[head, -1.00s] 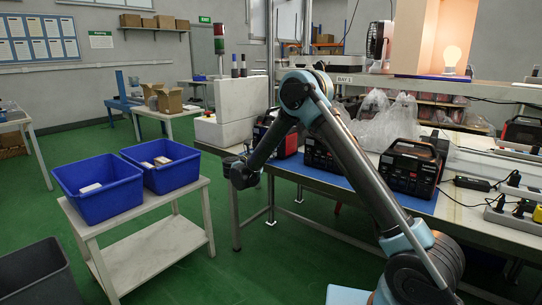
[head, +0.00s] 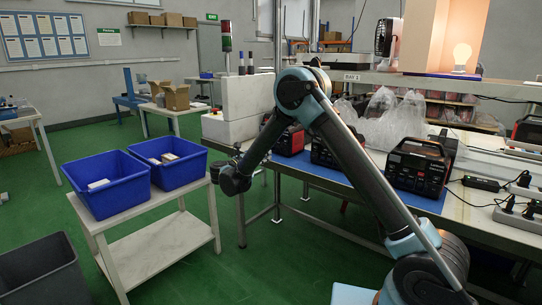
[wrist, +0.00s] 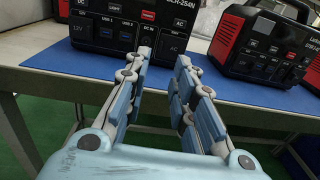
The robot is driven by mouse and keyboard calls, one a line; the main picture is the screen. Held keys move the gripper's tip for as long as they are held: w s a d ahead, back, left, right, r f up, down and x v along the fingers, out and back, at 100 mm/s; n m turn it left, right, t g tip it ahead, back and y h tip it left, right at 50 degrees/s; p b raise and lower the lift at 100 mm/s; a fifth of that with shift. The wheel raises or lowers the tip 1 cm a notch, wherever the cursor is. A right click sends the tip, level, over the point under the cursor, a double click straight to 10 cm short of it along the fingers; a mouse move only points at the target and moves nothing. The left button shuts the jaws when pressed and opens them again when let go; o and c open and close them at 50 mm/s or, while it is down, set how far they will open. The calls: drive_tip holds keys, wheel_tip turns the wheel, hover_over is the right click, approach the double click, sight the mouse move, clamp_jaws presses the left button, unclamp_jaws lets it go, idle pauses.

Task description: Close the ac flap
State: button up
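In the wrist view a black power station (wrist: 120,22) stands on the blue mat straight ahead, cut off by the top edge. Its front has panels marked 12V, USB, DC and AC; the AC panel (wrist: 180,24) is at the right. I cannot tell whether its flap stands open. My gripper (wrist: 162,62) is open and empty, its fingertips pointing at the lower right of this front, seemingly short of it. In the head view a power station (head: 416,170) stands right of my arm, others behind the arm; my fingers are hidden there.
A red-and-black power station (wrist: 262,48) stands to the right in the wrist view. The bench edge (wrist: 60,75) runs below the mat. In the head view, blue bins (head: 107,185) stand on a side table, and plastic bags (head: 385,115) lie behind the power stations.

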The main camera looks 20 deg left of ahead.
drive_tip(key=shift+v, duration=1.25)
